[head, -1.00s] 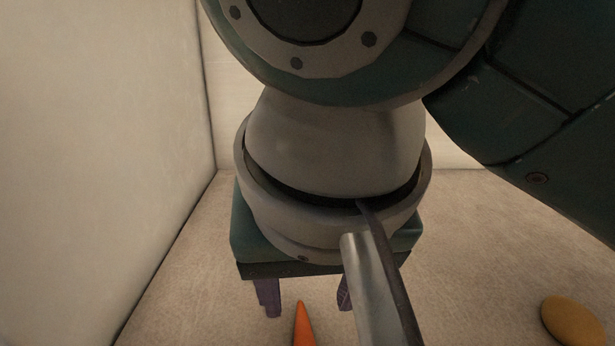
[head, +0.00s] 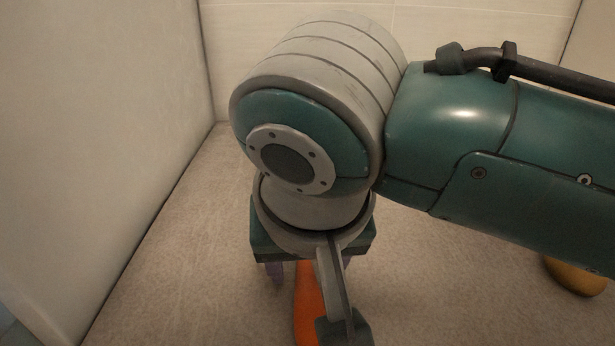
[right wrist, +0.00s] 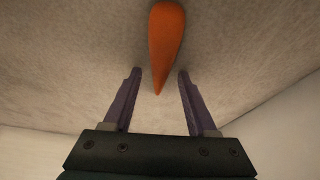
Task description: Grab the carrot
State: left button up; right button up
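The orange carrot (head: 306,303) lies on the speckled beige surface, partly hidden by my right wrist in the head view. In the right wrist view the carrot (right wrist: 165,42) points its narrow tip toward my gripper. My right gripper (right wrist: 158,75) has its two purple fingers apart, with the carrot's tip between them and nothing gripped. In the head view the right gripper (head: 310,270) is above the carrot, with its fingers mostly hidden. I cannot tell its exact height over the surface. My left gripper is not in view.
A yellow-brown rounded object (head: 575,277) lies at the right, partly behind my right arm. A pale wall (head: 90,140) stands close on the left, and a light panel (head: 480,40) is at the back. The surface left of the carrot is clear.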

grip_shut()
dwell(0.6)
